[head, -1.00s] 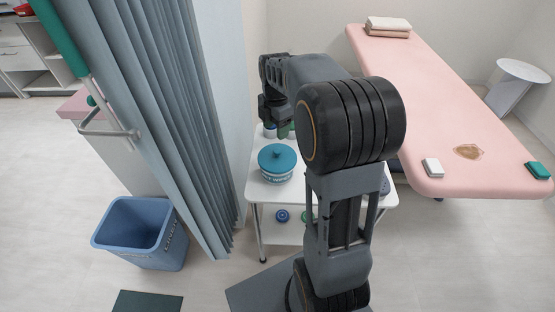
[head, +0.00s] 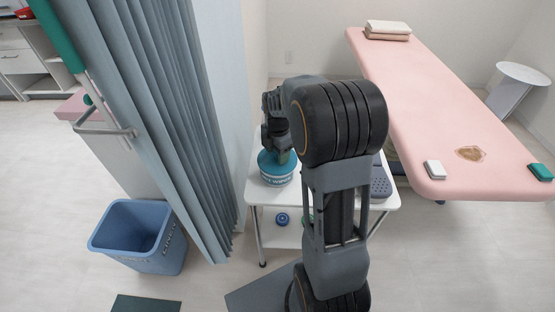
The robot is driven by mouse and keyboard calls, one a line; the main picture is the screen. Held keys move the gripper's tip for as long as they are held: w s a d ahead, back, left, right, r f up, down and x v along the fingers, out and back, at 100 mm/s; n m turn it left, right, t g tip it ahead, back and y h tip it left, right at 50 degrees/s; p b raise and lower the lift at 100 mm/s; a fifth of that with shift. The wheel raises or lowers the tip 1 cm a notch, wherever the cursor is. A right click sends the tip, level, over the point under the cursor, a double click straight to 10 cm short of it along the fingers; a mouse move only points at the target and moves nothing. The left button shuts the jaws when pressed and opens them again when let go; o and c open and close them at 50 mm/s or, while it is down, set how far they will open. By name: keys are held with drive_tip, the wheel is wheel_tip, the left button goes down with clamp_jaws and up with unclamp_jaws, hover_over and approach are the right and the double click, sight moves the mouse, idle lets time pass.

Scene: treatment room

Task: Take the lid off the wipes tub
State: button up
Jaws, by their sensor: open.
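The wipes tub (head: 276,180) stands upright on the left side of the small white trolley in the head view. It has a teal lid (head: 265,161) and a pale band with lettering. My gripper (head: 283,157) points down over the lid and hides its knob and right part. The jaws are open. I cannot tell whether the fingertips touch the lid or its knob.
The trolley's white top (head: 258,193) also holds a grey-blue slotted item (head: 380,183) on the right, partly behind my arm. A grey curtain (head: 165,110) hangs close on the left. A blue bin (head: 138,235) stands on the floor. A pink treatment bed (head: 430,110) is at right.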

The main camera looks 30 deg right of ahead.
drive_tip(key=c, duration=1)
